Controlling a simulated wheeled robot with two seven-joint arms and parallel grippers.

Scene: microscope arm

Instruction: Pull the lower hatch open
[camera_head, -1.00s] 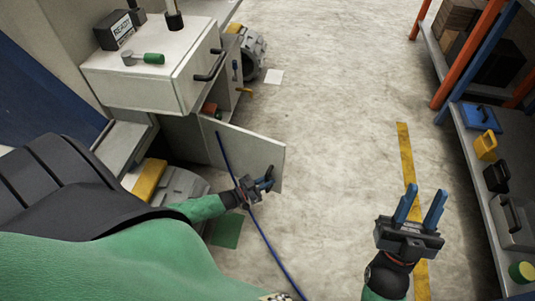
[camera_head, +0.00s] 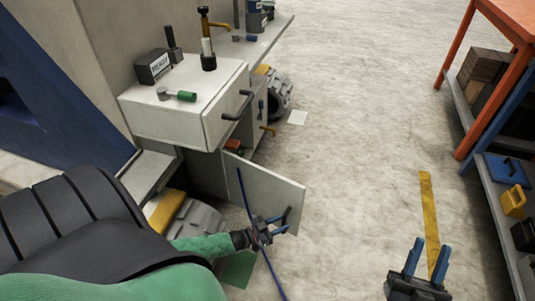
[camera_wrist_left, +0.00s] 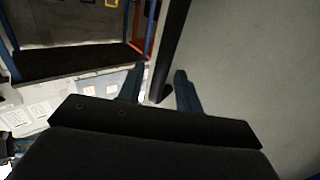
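The lower hatch (camera_head: 262,188) is a pale grey panel under the white drawer unit. It stands swung out from the cabinet, with the cabinet's inside partly visible behind it. My left gripper (camera_head: 280,222) is at the black handle near the hatch's free edge. In the left wrist view, the dark handle bar (camera_wrist_left: 171,45) runs between the two spread fingers (camera_wrist_left: 158,90), with gaps visible beside it. The hatch face (camera_wrist_left: 250,70) fills the right side there. My right gripper (camera_head: 428,260) is open and empty over the floor at lower right.
The white drawer (camera_head: 175,115) above has its own black handle (camera_head: 238,105) and a green-handled tool (camera_head: 180,96) on top. An orange and blue shelf (camera_head: 490,110) stands at right. A thin blue line (camera_head: 245,195) crosses the hatch.

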